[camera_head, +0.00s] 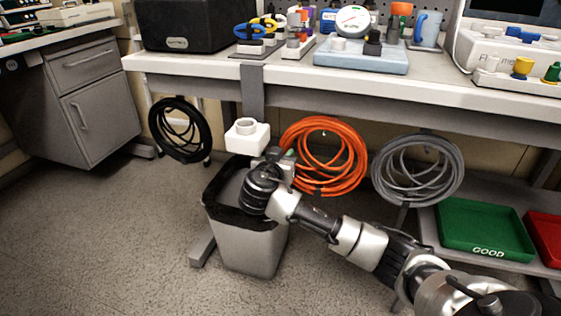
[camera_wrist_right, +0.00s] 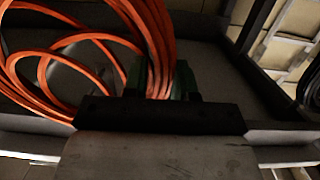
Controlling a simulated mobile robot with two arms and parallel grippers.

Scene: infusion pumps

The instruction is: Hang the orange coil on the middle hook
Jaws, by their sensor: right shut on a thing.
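The orange coil (camera_head: 356,152) is beneath the front edge of the workbench, between the black coil (camera_head: 160,140) on the left and the grey coil (camera_head: 455,175) on the right. My right gripper (camera_head: 278,158) is at the orange coil's left side, above the waste bin. In the right wrist view, my right gripper (camera_wrist_right: 160,88) is shut on a bundle of the orange coil's strands (camera_wrist_right: 154,45), and its loops spread to the left. My left gripper is not in view.
A grey waste bin (camera_head: 248,248) with a black liner stands below my right gripper. A white block (camera_head: 246,138) is just left of the gripper. Green (camera_head: 485,230) and red (camera_head: 545,232) trays lie on the lower shelf at right. The floor at left is clear.

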